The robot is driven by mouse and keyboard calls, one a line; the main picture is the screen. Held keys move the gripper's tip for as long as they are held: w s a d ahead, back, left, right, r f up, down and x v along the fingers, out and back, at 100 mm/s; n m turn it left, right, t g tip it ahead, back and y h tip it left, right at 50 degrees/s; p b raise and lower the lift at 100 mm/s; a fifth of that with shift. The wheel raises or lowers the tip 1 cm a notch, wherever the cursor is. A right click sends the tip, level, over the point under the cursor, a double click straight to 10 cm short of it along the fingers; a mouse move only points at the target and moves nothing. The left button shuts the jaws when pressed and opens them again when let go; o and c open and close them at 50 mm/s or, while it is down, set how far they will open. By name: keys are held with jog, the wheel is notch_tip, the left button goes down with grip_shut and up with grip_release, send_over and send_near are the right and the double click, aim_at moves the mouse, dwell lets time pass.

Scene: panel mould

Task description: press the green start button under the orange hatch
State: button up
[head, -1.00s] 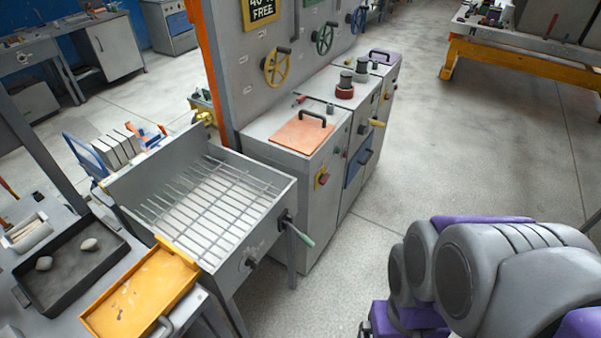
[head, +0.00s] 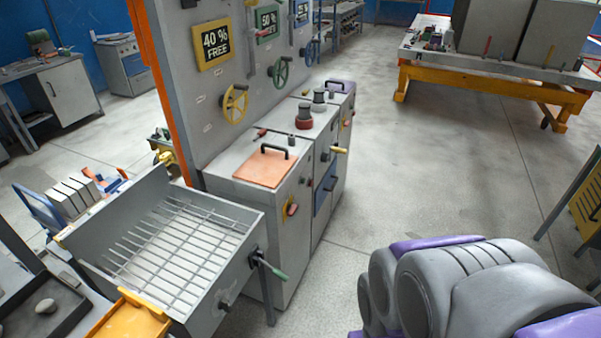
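The orange hatch (head: 266,167) lies flat and closed on top of the nearest grey cabinet (head: 240,190), with a black handle (head: 274,149) along its far side. The green start button is not visible; the closed hatch covers whatever is under it. My gripper is not in view. Only the grey and purple parts of my own arm show at the lower right, well apart from the cabinet.
A grey basin with a wire grid (head: 180,240) stands left of the cabinet, its green-handled lever (head: 272,268) sticking out. A panel with handwheels (head: 235,103) rises behind. Open floor (head: 400,180) lies right of the cabinets. An orange-framed table (head: 480,75) stands at the back right.

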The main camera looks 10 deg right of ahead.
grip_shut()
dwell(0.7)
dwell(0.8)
